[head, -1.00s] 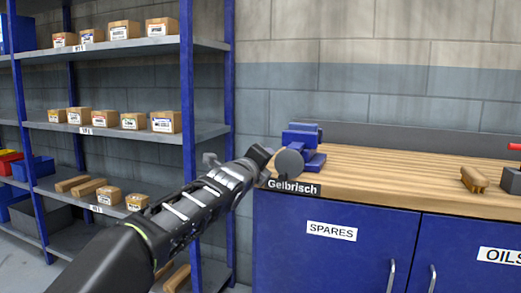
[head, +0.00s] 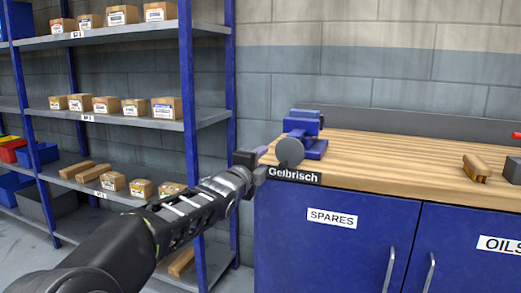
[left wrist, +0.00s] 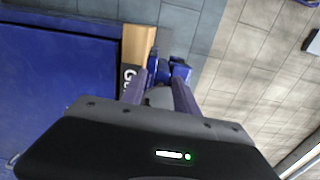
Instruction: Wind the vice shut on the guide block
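The blue vice (head: 307,134) is mounted at the left end of the wooden bench top, with a grey round disc (head: 290,152) on its near side. My left gripper (head: 259,164) is at the bench's left front corner, just left of the disc. In the left wrist view the two fingers of the gripper (left wrist: 158,86) stand apart, and the blue vice (left wrist: 178,70) shows beyond their tips. A dark grey part shows between the fingers; contact cannot be told. I cannot make out a guide block in the vice jaws. My right gripper is not in view.
The bench (head: 400,155) has blue cupboard doors below. A brown wooden piece (head: 476,168) lies at the right. Blue shelving (head: 187,120) with several cardboard boxes stands left of the bench. The bench top between vice and wooden piece is clear.

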